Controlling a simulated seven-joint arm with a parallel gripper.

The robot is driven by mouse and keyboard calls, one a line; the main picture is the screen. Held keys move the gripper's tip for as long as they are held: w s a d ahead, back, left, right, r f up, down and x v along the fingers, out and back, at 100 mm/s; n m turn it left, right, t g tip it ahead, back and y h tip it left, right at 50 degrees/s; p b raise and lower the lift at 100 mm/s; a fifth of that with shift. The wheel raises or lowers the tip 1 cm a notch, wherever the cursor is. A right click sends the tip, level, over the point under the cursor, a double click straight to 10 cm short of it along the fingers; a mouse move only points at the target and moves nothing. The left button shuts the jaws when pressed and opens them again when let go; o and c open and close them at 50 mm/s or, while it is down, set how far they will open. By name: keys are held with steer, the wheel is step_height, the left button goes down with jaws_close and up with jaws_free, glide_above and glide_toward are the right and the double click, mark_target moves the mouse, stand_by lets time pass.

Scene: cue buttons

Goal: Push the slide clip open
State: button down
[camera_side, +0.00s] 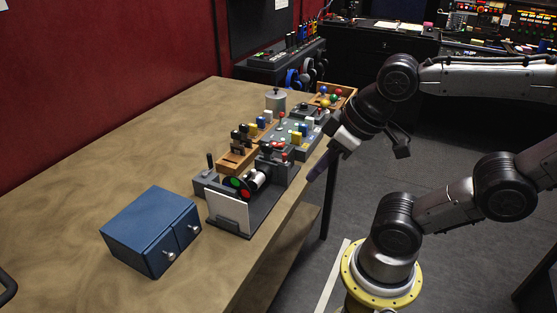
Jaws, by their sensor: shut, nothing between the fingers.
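I cannot pick out the slide clip for certain at this size. The crowded group of devices on the table includes a wooden block with dark upright pieces (238,157) and a dark grey stand with a white card (228,213). Red and green round faces (241,186) sit just behind the card. My gripper (313,178) is shut and empty, pointing down and left. In the picture it is right of these devices, by the table's right edge, and appears apart from them. Its exact height is unclear.
A blue two-door cabinet (148,222) stands at the front left. A panel with coloured knobs (292,137), a lidded grey pot (275,99) and a wooden tray of coloured balls (347,95) stand farther back. The table's left side (130,150) is clear.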

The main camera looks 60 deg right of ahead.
stand_by(0.3)
steer(key=c, duration=1.4)
jaws_free()
steer(key=o, duration=0.3)
steer(key=shift+s, duration=0.25)
steer(key=shift+o, duration=1.2)
steer(key=w+r+m, duration=0.1)
steer(key=w+r+g, duration=0.1)
steer(key=r, duration=0.1)
steer(key=d+r+m, duration=0.1)
steer(key=r, duration=0.1)
steer(key=shift+w+m, duration=0.3)
steer(key=shift+w, duration=0.1)
steer(key=w+d+r+m+g, duration=0.2)
steer(key=w+d+r+m, duration=0.1)
steer(key=w+d, duration=0.25)
steer(key=m+g, duration=0.3)
glide_above(284, 154)
step_height(284, 154, down, 3)
step_height(284, 154, down, 14)
steer(key=shift+r, duration=0.15)
